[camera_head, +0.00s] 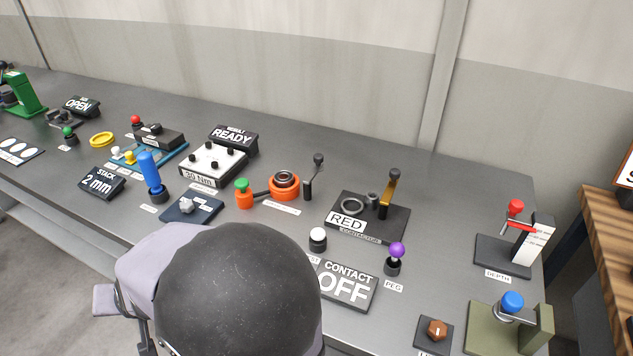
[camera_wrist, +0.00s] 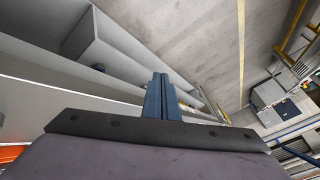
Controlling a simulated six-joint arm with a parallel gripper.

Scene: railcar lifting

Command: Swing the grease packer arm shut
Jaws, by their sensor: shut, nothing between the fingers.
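What looks like the grease packer is an orange round base with a dark ring (camera_head: 284,183) on the bench. A dark arm reaches left from it to an orange cup with a green knob (camera_head: 242,188), which stands out to the side of the base. A small dark post with a black ball-topped lever (camera_head: 317,162) stands just right of the base. My gripper (camera_wrist: 160,82) shows in the wrist view with its blue fingers together and nothing between them. In the head view my arm covers the near middle of the bench, and the fingers are hidden. The packer cannot be made out in the wrist view.
Left of the packer stand a blue handle (camera_head: 150,172), a white box with black knobs (camera_head: 213,162) and a READY sign (camera_head: 233,138). Right of it are a RED contactor plate (camera_head: 382,222), a purple-knobbed peg (camera_head: 397,252) and a white knob (camera_head: 318,236). The bench behind the packer is clear.

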